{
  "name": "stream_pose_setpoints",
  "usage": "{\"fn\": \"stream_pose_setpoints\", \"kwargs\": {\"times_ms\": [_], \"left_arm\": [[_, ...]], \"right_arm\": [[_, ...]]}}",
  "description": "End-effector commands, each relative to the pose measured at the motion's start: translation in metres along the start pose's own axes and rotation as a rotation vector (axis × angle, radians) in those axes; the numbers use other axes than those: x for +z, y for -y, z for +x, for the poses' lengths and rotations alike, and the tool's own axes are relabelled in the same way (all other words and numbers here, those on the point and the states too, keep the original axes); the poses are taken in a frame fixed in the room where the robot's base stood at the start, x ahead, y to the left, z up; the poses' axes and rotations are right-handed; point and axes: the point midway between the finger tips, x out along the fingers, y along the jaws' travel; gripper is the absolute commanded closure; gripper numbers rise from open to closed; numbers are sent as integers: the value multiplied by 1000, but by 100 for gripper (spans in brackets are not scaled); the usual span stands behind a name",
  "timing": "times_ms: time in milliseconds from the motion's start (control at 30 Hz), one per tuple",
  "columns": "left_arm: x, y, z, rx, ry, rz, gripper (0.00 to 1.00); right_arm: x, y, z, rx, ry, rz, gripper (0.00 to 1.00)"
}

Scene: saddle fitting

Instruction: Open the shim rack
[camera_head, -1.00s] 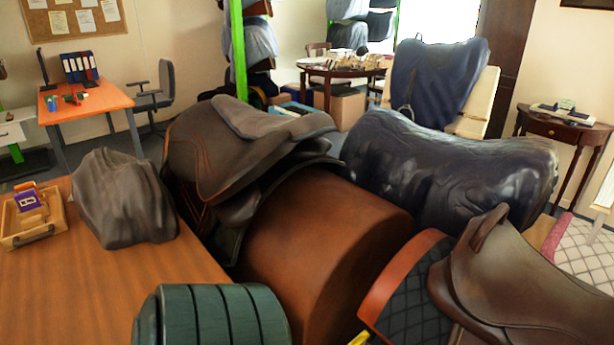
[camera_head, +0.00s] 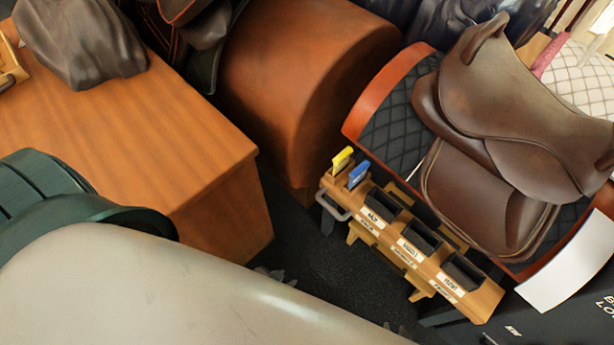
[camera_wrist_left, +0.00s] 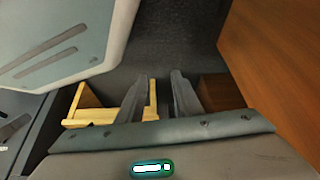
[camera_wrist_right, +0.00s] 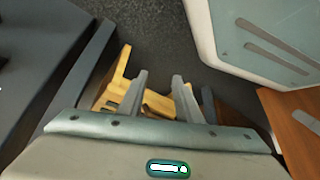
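The shim rack (camera_head: 405,250) is a long wooden stand right of centre in the head view. It has three black bins, white labels and a grey handle (camera_head: 335,206) at its left end. A yellow tool and a blue tool stand upright at that end. My left gripper (camera_head: 276,273) and right gripper (camera_head: 400,329) show only as small grey tips past my pale arm, both apart from the rack. Pale wooden parts, probably of the rack, lie beyond the fingers in the left wrist view (camera_wrist_left: 92,116) and right wrist view (camera_wrist_right: 120,78). Both grippers are open and empty.
A brown saddle (camera_head: 520,120) on a quilted pad stands close behind the rack. A brown rounded block (camera_head: 300,80) and a wooden table (camera_head: 150,130) stand to the left. Dark floor (camera_head: 320,270) is clear between table and rack. A dark green ribbed object (camera_head: 60,200) is at the left.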

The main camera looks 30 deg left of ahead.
Motion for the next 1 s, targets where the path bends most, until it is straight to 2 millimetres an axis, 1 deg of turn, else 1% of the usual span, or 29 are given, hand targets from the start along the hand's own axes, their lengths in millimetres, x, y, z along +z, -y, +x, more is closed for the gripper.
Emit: {"fn": "stream_pose_setpoints", "kwargs": {"times_ms": [233,433,500,567,633,767,867,967,1000], "left_arm": [[-10,1,2,-1,-12,1,68],[-12,1,2,-1,-14,1,68],[-5,-1,0,1,-8,-1,68],[-4,0,-1,1,-2,-7,68],[-10,3,-2,-1,0,-26,68],[-32,13,-8,-6,21,-110,68],[-62,25,-17,-8,50,-226,68],[-100,39,-32,-5,91,-385,68],[-118,44,-41,-1,111,-457,68]], "right_arm": [[2,0,0,0,3,0,69],[5,1,-1,-1,7,1,69],[8,0,-1,0,11,-1,58],[8,-1,-2,1,12,-1,58],[8,-1,-3,1,15,-1,58],[12,-2,-7,2,31,-2,58],[20,-3,-13,4,56,-3,58],[32,-5,-21,7,91,-4,58],[38,-6,-24,8,107,-5,58]]}}
